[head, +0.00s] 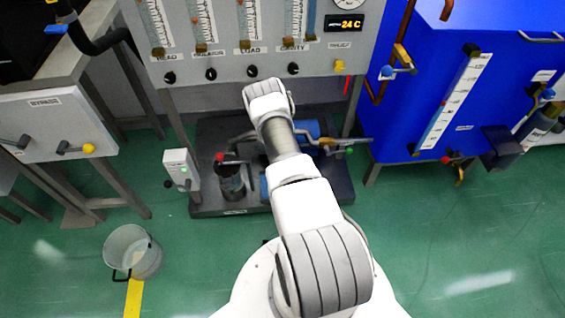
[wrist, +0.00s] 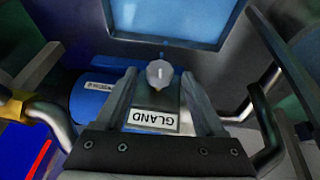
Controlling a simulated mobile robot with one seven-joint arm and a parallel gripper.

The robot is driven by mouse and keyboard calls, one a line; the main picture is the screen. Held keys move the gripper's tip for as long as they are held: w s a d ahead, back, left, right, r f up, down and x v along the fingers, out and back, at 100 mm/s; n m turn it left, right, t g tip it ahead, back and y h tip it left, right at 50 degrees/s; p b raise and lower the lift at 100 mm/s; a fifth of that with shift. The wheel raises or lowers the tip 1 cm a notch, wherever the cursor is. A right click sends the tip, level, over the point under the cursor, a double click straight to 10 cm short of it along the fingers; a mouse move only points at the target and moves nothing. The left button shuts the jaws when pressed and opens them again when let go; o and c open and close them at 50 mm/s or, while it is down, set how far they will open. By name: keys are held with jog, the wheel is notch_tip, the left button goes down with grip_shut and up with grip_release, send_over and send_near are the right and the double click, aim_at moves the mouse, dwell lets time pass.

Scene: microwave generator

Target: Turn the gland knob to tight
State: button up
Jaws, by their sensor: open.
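The gland knob (wrist: 159,71) is a small pale grey round knob with a light mark on its face. It stands above a white label reading GLAND (wrist: 152,119), which is upside down in the wrist view. My gripper (wrist: 159,80) is open, with one dark finger on each side of the knob and a visible gap on both sides. I cannot tell how deep the fingertips reach around it. In the head view my arm hides the gripper and the knob.
A blue cylinder (wrist: 92,97) lies behind the left finger, with pipes on both sides. In the head view the pump base (head: 205,207) sits under the gauge panel (head: 220,70). A blue tank (head: 440,90) stands right and a bucket (head: 132,252) lower left. Green floor is open around.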

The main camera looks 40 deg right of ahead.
jog(key=shift+w+d+f, duration=0.1)
jog(key=shift+d+f, duration=0.05)
jog(key=shift+f, duration=0.15)
jog(key=shift+c, duration=0.2)
grip_shut()
jog(key=shift+h, duration=0.3)
jog(key=shift+w+a+f+n+g+h, duration=0.1)
jog(key=shift+a+n+g+h, duration=0.1)
jog(key=shift+g+h, duration=0.3)
jog(key=shift+w+a+f+n+g+h, duration=0.1)
jog(key=shift+a+n+g+h, duration=0.15)
jog(key=shift+h, duration=0.45)
jog(key=shift+w+a+f+n+g+h, duration=0.1)
jog(key=shift+n+g+h, duration=0.25)
jog(key=shift+g+h, duration=0.9)
jog(key=shift+t+h, duration=0.3)
jog(key=shift+h, duration=0.25)
